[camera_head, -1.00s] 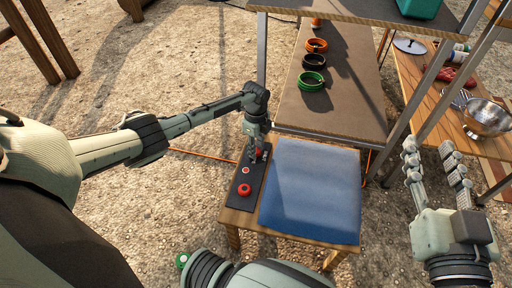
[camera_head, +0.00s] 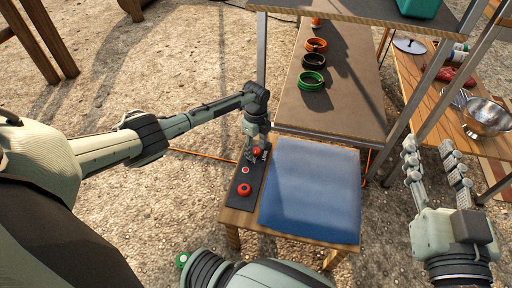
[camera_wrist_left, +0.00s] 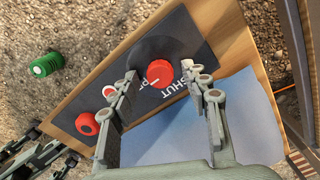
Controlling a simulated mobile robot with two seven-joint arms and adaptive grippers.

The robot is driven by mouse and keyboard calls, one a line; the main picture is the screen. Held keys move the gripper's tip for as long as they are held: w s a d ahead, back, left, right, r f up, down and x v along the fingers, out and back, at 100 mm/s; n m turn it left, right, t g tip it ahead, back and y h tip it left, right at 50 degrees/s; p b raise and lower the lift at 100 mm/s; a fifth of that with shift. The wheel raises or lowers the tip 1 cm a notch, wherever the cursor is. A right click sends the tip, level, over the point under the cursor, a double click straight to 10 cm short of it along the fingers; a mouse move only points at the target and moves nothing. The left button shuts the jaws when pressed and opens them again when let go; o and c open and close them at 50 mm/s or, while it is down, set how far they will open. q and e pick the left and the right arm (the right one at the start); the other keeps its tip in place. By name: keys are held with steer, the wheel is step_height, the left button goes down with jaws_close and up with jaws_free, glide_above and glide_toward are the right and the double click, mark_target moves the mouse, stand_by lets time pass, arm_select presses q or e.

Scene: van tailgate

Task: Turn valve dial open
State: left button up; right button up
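A red valve dial (camera_wrist_left: 159,73) sits on a round dark base on a black panel (camera_wrist_left: 182,33). A white mark shows on the dial's lower left. My left gripper (camera_wrist_left: 161,84) is open, with one finger on each side of the dial and visible gaps. In the head view the left gripper (camera_head: 257,156) points down over the panel's far end, by the dial (camera_head: 258,151). My right gripper (camera_head: 430,155) is open and empty at the right.
A red knob (camera_head: 244,190) and a small red-and-white button (camera_head: 245,170) share the panel. A blue pad (camera_head: 311,190) lies beside it on the wooden table. Shelves with coiled cables (camera_head: 311,80) stand behind. A green object (camera_wrist_left: 46,64) lies on the gravel.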

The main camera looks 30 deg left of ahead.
mark_target(256, 150)
arm_select(q)
step_height(256, 150, up, 12)
stand_by(0.7)
stand_by(0.4)
